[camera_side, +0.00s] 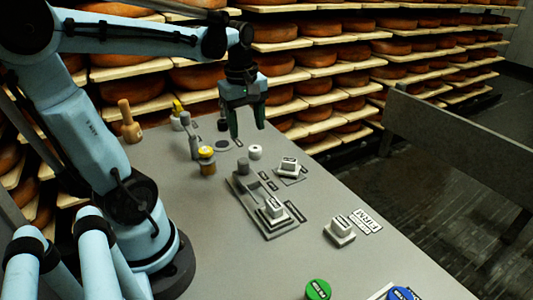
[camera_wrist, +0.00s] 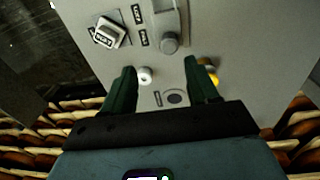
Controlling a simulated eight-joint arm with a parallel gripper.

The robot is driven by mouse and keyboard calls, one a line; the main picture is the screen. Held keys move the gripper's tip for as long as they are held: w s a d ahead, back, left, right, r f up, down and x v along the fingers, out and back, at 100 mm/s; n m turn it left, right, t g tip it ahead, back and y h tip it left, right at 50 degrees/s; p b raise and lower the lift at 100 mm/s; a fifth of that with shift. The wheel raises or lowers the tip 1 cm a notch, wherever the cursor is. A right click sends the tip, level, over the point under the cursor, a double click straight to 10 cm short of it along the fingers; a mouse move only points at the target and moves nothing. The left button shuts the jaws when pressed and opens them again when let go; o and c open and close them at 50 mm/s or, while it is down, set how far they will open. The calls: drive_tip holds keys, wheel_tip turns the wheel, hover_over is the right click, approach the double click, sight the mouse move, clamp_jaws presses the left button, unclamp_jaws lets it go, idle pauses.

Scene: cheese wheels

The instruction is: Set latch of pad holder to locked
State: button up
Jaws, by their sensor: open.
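A grey stepped fixture (camera_side: 243,196) lies on the table, with a slotted plate, small dark labels and a white block (camera_side: 273,207) at its near end. A grey round knob (camera_side: 243,165) stands at its far end; the knob also shows in the wrist view (camera_wrist: 170,43). I cannot tell for sure which part is the pad holder's latch, and the label text is too small to read. My gripper (camera_side: 248,130) is open and empty, pointing down above the far part of the table. In the wrist view its fingers (camera_wrist: 160,68) are spread, with a white round piece (camera_wrist: 145,75) below between them.
A white block on a grey plate (camera_side: 289,165) sits right of the fixture. Another white block (camera_side: 340,231) stands near the label "FIRM" (camera_side: 367,222). Green (camera_side: 318,290) and blue (camera_side: 402,294) discs lie in front. Cheese shelves stand behind.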

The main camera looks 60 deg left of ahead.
sight(243, 159)
drive_tip(key=shift+s+a+f+n+g, duration=0.15)
drive_tip(key=shift+a+f+n, duration=0.2)
drive_tip(key=shift+f, duration=1.65)
drive_tip(key=shift+s+a+f+n+g, duration=0.1)
drive_tip(key=shift+a+f+n, duration=0.3)
drive_tip(key=shift+f, duration=1.55)
drive_tip(key=shift+s+a+f+n+g, duration=0.15)
drive_tip(key=shift+f+n, duration=0.3)
drive_tip(key=shift+f, duration=1.55)
drive_tip(key=shift+w, duration=0.1)
clamp_jaws()
